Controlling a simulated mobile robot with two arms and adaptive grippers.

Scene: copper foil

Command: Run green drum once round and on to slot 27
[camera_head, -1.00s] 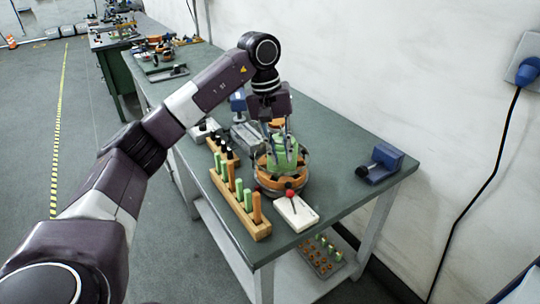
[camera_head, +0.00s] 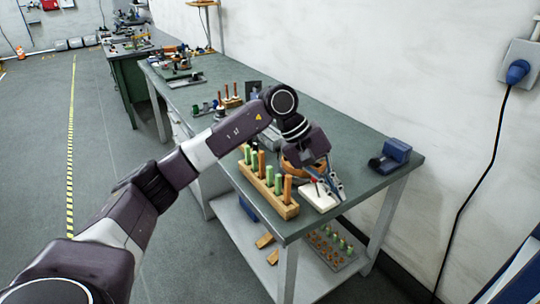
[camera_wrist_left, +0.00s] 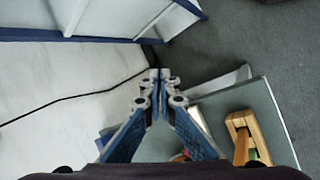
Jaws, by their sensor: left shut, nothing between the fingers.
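An orange round fixture (camera_head: 290,166) stands on the bench behind my left gripper, which hides most of it. The green drum cannot be made out now. My left gripper (camera_head: 339,196) is shut and empty, in front of the fixture, over or beside a white block (camera_head: 315,197) with a red-knobbed lever. I cannot tell if it touches the block. The shut fingers also show in the left wrist view (camera_wrist_left: 160,77). No slot number is readable. My right gripper is not in view.
A wooden rack (camera_head: 281,208) with green and orange pegs stands left of the white block; it also shows in the wrist view (camera_wrist_left: 247,121). A blue device (camera_head: 391,157) sits at the bench's right end. The bench (camera_head: 362,183) is clear between them.

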